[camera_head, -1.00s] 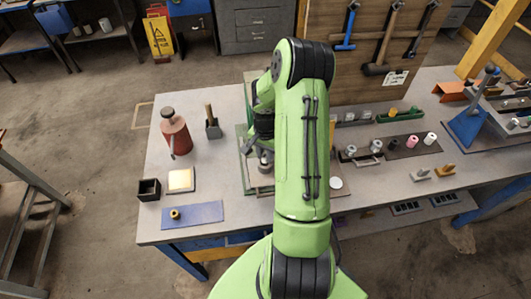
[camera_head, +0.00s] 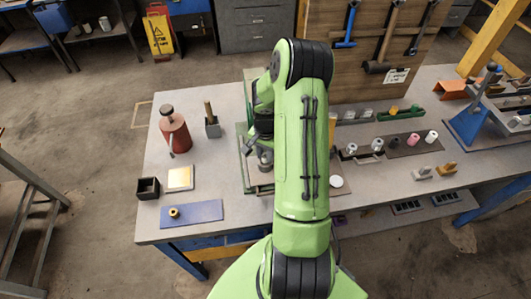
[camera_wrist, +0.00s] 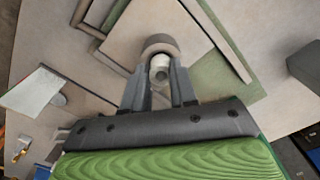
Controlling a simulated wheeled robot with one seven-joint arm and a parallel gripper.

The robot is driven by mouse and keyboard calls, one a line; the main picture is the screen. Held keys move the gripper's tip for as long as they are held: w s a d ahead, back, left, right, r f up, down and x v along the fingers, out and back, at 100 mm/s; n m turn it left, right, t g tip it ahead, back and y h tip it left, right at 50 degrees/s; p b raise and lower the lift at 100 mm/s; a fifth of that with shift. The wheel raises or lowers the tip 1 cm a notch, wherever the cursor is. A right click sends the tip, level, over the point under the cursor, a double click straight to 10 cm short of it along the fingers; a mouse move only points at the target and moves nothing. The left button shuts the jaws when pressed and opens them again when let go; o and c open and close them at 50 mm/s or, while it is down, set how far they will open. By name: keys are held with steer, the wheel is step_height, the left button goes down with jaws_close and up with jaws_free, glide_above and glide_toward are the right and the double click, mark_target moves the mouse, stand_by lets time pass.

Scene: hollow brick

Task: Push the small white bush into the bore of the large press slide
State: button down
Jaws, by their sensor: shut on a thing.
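My gripper (camera_wrist: 159,82) is shut on the small white bush (camera_wrist: 160,70), whose pale round end shows between the fingertips in the wrist view. Just beyond it is a grey-brown round part (camera_wrist: 160,43), which looks like the large press slide. The bush overlaps its near side in the picture; I cannot tell whether it has entered the bore. In the head view my arm hides most of this place, and a grey round part (camera_head: 265,159) shows just left of the arm.
A red oil can (camera_head: 174,132), a black box (camera_head: 148,188), a pale pad (camera_head: 180,178) and a blue mat (camera_head: 205,211) with a brass bush (camera_head: 174,212) lie left.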

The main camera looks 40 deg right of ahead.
steer(key=shift+f+b, duration=0.4)
steer(key=shift+f, duration=0.15)
steer(key=c, duration=0.8)
jaws_free()
steer(key=shift+r, duration=0.15)
step_height(320, 180, up, 16)
steer(key=shift+f+p, duration=0.2)
steer(key=shift+p, duration=0.3)
